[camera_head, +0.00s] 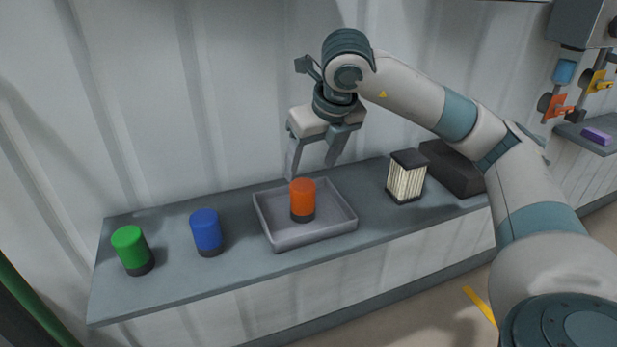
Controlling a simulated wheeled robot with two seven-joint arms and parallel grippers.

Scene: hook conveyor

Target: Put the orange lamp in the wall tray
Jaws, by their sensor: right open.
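The orange lamp (303,199) has an orange cap on a dark base and stands upright inside the grey tray (310,237). The tray rests on the grey shelf along the wall. My right gripper (311,172) is above the tray, just behind and over the lamp, with its fingers pointing down. It is open, with nothing visible between the fingers. A gap shows between the right-hand finger and the lamp; whether the left-hand finger touches the lamp cannot be told. My left gripper is out of view.
A blue lamp (206,231) and a green lamp (130,247) stand on the shelf (180,286) left of the tray. A black-topped ribbed block (406,177) and a dark box (452,167) stand right of it. A wall unit with coloured levers (557,106) is at far right.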

